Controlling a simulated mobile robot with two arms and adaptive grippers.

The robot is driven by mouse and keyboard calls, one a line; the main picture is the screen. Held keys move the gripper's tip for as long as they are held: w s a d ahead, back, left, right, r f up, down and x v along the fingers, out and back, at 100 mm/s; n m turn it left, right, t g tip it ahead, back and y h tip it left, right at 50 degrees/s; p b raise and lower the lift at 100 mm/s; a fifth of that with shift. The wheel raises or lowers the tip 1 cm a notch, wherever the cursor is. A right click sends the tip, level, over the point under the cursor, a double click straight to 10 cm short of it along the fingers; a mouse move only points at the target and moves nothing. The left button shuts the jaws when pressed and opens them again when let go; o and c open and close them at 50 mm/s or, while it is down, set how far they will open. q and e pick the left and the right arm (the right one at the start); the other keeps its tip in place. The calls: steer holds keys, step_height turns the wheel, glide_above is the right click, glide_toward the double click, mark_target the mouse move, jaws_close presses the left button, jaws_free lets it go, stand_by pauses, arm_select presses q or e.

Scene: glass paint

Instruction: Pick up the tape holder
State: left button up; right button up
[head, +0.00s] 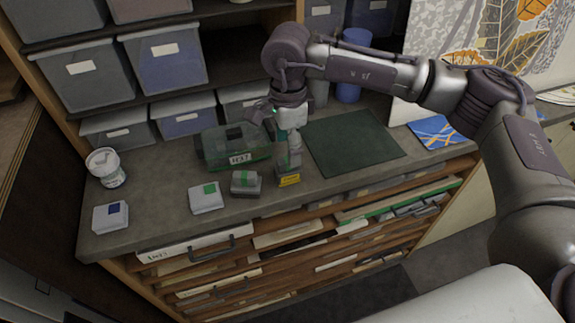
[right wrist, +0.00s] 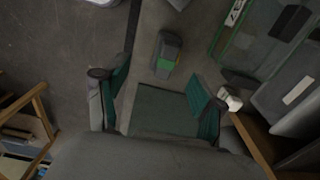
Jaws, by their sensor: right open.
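My right gripper (head: 271,144) is above the counter, to the right of the holder in the head view. Its fingers are spread wide, with nothing between them. In the right wrist view the gripper (right wrist: 155,100) shows teal pads, apart from the holder. My left gripper is not in view.
A translucent green box (head: 222,160) stands behind the holder. A white box with a green square (head: 206,199), another with blue (head: 111,217) and a white jar (head: 107,168) are left. A dark green mat (head: 352,140) lies right. Grey bins line the shelves behind.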

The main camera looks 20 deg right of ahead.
mark_target(287, 168)
steer(key=f, duration=0.2)
steer(key=shift+w+f, duration=0.35)
steer(key=shift+w, duration=0.05)
steer(key=shift+f+p, duration=0.9)
steer(key=shift+p, duration=0.25)
step_height(287, 168, down, 2)
steer(key=shift+d+f+p, duration=0.1)
steer(key=shift+f+p, duration=0.15)
steer(key=shift+p, duration=0.35)
steer(key=shift+w+f, duration=0.1)
steer(key=shift+f, duration=0.55)
steer(key=c, duration=0.5)
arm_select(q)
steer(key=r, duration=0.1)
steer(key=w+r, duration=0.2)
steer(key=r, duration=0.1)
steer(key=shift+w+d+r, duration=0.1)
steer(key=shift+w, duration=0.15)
arm_select(e)
steer(key=c, duration=0.8)
